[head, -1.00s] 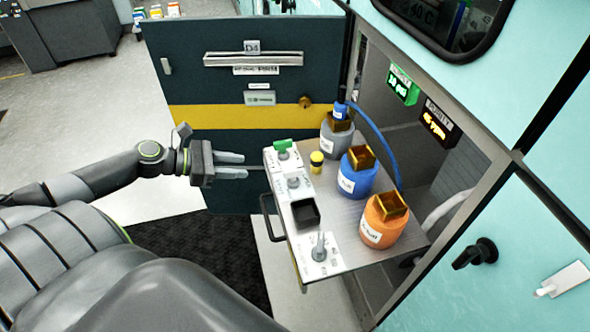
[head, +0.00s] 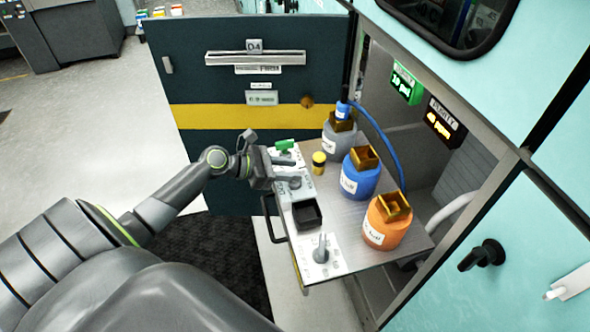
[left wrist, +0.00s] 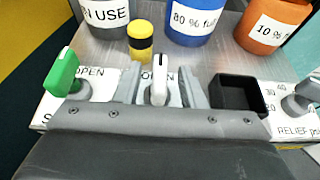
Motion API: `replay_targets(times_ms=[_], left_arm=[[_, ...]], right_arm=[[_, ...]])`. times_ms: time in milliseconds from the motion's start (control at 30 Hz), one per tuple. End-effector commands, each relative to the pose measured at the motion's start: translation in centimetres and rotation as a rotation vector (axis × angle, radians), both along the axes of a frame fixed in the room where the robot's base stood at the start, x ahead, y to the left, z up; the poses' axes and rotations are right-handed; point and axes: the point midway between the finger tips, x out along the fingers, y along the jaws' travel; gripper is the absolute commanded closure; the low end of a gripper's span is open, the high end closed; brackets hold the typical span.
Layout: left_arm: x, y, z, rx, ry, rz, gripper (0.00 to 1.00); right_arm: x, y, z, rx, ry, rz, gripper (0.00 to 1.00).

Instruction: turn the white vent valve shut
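The white vent valve (left wrist: 159,82) sits on the panel at the front of the pull-out shelf (head: 350,231). In the left wrist view its handle points up the picture, over the word OPEN. My left gripper (left wrist: 160,88) is open, one finger on each side of the handle, with a gap visible on both sides. In the head view the left gripper (head: 288,172) is over the panel and mostly covers the white valve. My right gripper is not in view.
A green-handled valve (left wrist: 62,75) stands left of the gripper, close by. A black square cup (left wrist: 237,94) and a relief knob (left wrist: 304,94) are to the right. A yellow-and-black cap (left wrist: 141,40) and grey, blue and orange (head: 386,228) bottles stand behind.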

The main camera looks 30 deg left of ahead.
Motion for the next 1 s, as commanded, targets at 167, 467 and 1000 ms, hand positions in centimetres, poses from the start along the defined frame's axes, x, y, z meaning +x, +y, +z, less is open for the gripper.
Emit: replay_targets(times_ms=[167, 467, 1000], left_arm=[[1.2, -1.0, -0.6, -0.001, 0.0, 0.0, 0.64], [1.4, -1.2, -0.8, 0.001, 0.001, 0.0, 0.64], [1.4, -1.2, -0.8, 0.001, 0.001, -0.004, 1.0]], right_arm=[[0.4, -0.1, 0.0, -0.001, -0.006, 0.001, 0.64], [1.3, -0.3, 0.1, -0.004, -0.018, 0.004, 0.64], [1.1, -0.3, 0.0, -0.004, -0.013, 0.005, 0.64]])
